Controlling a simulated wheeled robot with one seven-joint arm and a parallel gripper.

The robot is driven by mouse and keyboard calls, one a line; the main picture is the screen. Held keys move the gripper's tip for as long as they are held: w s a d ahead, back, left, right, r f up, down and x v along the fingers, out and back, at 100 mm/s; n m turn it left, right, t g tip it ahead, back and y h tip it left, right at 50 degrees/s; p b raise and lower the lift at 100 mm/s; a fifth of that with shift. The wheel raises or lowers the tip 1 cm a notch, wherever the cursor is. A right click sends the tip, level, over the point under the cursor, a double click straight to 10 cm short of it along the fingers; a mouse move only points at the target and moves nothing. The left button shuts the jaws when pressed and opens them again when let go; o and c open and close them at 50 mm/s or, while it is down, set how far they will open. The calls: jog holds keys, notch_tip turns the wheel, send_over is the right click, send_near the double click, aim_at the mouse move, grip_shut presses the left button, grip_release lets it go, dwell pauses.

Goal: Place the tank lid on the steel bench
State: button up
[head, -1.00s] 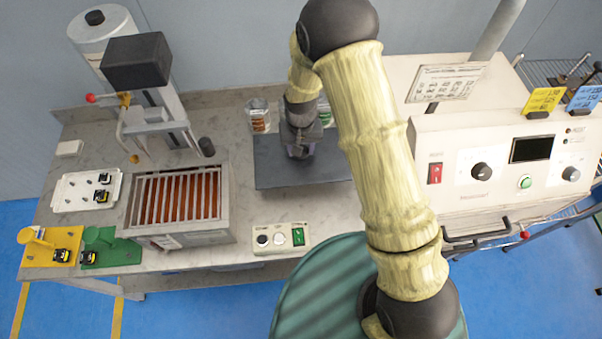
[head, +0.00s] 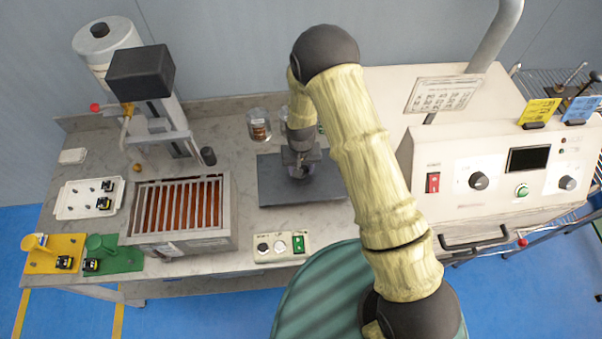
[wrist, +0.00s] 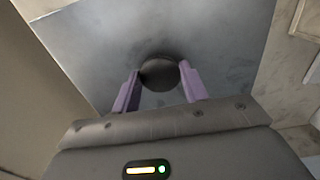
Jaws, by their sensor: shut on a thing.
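The tank lid is a flat dark grey plate (head: 275,185) with a round knob, level over the middle of the steel bench (head: 226,129). It lies on the bench top or very close above it; I cannot tell whether it touches. My gripper (head: 299,168) points down at the lid's middle. In the wrist view, the purple fingers of my gripper (wrist: 160,92) are shut on the dark round knob (wrist: 159,70), with the lid plate (wrist: 215,45) spread out beneath. My arm hides the lid's right side in the head view.
A tank with a slatted grating (head: 180,212) stands left of the lid. A button box (head: 281,246) lies in front. A glass jar (head: 258,126) stands just behind. A cream control cabinet (head: 500,150) is on the right. A green round top (head: 315,290) is at the front.

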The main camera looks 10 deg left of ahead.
jog(key=shift+f+p, duration=0.45)
jog(key=shift+f, duration=1.4)
jog(key=shift+f, duration=0.1)
jog(key=o, duration=1.3)
notch_tip(320, 180, up, 12)
jog(key=b, duration=0.3)
